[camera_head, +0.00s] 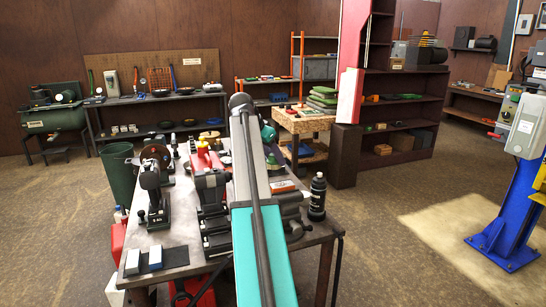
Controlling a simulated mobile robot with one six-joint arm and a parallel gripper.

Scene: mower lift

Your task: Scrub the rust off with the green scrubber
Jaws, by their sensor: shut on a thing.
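My arm reaches up and away from the bottom middle, over a metal workbench (185,236). My gripper is not visible; the arm hides whatever lies behind it. I cannot make out a green scrubber or any rusted part for certain. Two small blocks, each dark and pale, stand at the bench's near left corner: one block (132,262) and another block (155,257). A reddish-brown block (284,187) lies right of my arm.
The bench also holds a bench grinder (151,187), a red-and-grey machine (211,185) and a black bottle (318,196). A green bin (118,172) stands at its left. A blue lift post (515,212) stands at right. Open floor (400,245) lies between the bench and the post.

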